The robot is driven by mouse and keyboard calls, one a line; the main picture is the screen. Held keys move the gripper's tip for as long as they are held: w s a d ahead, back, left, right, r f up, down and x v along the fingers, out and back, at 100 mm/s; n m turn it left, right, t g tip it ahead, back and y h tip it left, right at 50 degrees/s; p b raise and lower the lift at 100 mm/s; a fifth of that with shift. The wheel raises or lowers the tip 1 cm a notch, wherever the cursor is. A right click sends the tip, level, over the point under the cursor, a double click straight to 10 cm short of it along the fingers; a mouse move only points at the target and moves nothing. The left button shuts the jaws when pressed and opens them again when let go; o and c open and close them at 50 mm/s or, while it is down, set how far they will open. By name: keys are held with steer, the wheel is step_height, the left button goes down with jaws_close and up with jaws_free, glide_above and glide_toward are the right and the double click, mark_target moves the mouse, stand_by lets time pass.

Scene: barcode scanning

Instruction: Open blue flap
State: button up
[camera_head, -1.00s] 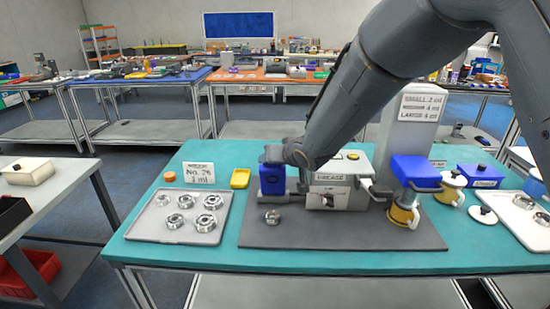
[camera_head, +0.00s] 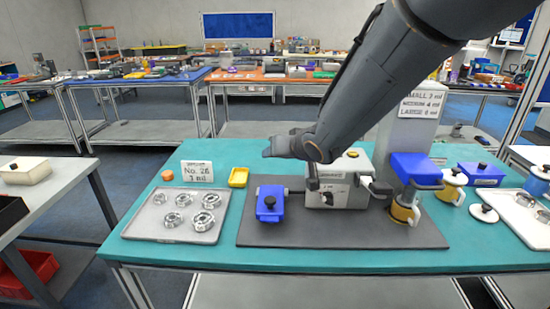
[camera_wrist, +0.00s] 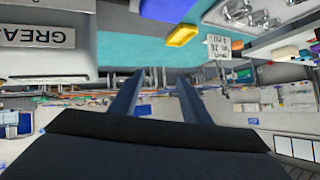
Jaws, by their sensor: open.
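The blue flap (camera_head: 270,205) with a black knob lies low over the left part of the dark mat, beside the grease machine (camera_head: 345,185). A dark rod runs from its upper corner to the machine. The metal ring seen there earlier is hidden now. My gripper (camera_head: 272,148) is above and behind the flap, apart from it and touching nothing that I can see. In the wrist view my gripper (camera_wrist: 161,72) shows two spread fingers with nothing between them.
A grey tray (camera_head: 150,225) with several metal rings is at left, near a number sign (camera_head: 197,174) and yellow dish (camera_head: 238,177). At right stand another blue part (camera_head: 415,168) over a yellow-banded cup (camera_head: 400,211) and a blue box (camera_head: 481,175). The front mat (camera_head: 330,235) is clear.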

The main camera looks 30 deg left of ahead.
steer(key=shift+v, duration=1.15)
